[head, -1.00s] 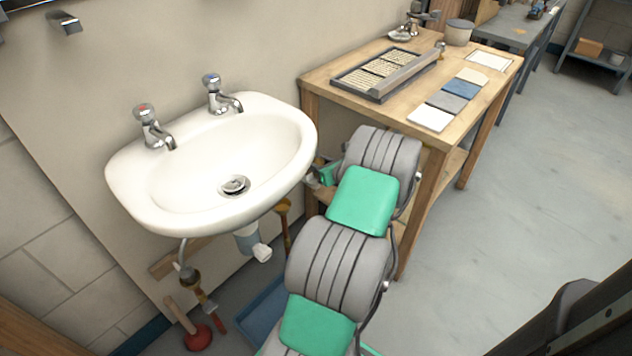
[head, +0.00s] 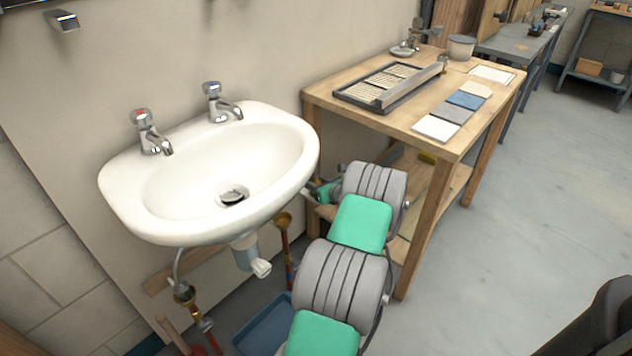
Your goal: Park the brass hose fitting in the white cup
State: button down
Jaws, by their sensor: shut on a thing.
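My arm reaches forward and down between the basin and the wooden table. Only a small part of my gripper (head: 313,192) shows, low beside the basin's right rim, mostly hidden behind my own wrist. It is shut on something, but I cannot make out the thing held. I cannot identify the brass hose fitting anywhere in view. A pale round pot (head: 461,47) stands at the back of the table; I cannot tell whether it is the white cup. My gripper is well to the left of it and lower.
The white basin (head: 130,205) with two taps is on the wall at left. Pipes and a blue tray (head: 263,325) are beneath it. The wooden table (head: 440,147) holds a slotted rack (head: 375,90) and several flat tiles.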

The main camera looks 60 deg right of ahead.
jog(key=shift+f, duration=0.7)
jog(key=c, duration=0.9)
grip_release()
jog(key=p+v, duration=0.2)
jog(key=v, duration=0.6)
